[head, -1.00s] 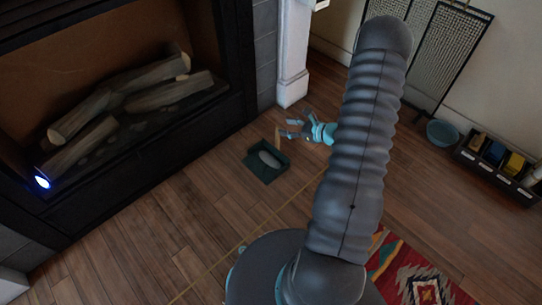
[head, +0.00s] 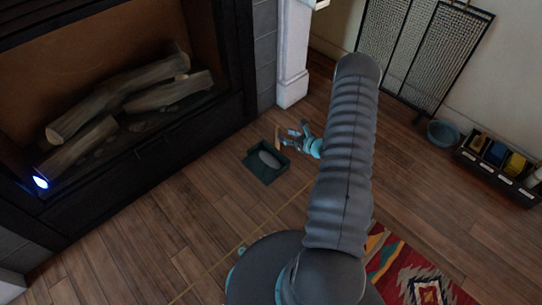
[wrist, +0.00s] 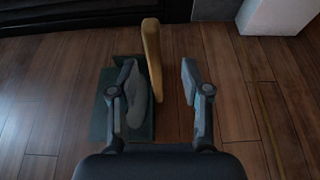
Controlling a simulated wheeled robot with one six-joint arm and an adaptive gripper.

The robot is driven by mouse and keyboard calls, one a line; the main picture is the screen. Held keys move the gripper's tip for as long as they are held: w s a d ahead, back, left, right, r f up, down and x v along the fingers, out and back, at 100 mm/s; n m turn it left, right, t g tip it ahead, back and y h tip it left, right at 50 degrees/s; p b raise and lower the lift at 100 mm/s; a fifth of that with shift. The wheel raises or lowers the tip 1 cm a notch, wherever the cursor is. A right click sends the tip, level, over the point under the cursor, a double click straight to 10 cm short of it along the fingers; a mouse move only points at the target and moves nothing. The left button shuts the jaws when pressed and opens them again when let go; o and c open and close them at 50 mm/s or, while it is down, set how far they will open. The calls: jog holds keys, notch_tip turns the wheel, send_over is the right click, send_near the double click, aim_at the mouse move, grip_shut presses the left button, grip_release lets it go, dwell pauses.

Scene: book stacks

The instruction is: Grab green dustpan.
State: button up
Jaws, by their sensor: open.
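The green dustpan (head: 264,164) lies on the wooden floor in front of the fireplace. In the wrist view the dustpan (wrist: 101,120) is at left, partly covered by my left finger, and the handle (wrist: 153,58) stands between the two fingers' lines, nearer the left finger. My gripper (head: 291,134) is open and empty, beside the dustpan's right edge; it also shows in the wrist view (wrist: 160,80). I cannot tell whether a finger touches the handle.
The black fireplace (head: 150,150) with logs stands at left, a white post (head: 292,60) behind. A mesh screen (head: 420,50), a blue bowl (head: 443,133) and a black caddy (head: 497,172) are at right. A patterned rug (head: 410,270) lies in front. Floor left of the dustpan is clear.

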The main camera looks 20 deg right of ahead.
aim_at(280, 134)
jog(key=shift+a+x, duration=0.15)
jog(key=shift+x, duration=1.2)
jog(key=shift+a+x, duration=0.2)
jog(key=shift+x, duration=1.2)
jog(key=shift+s, duration=0.25)
grip_shut()
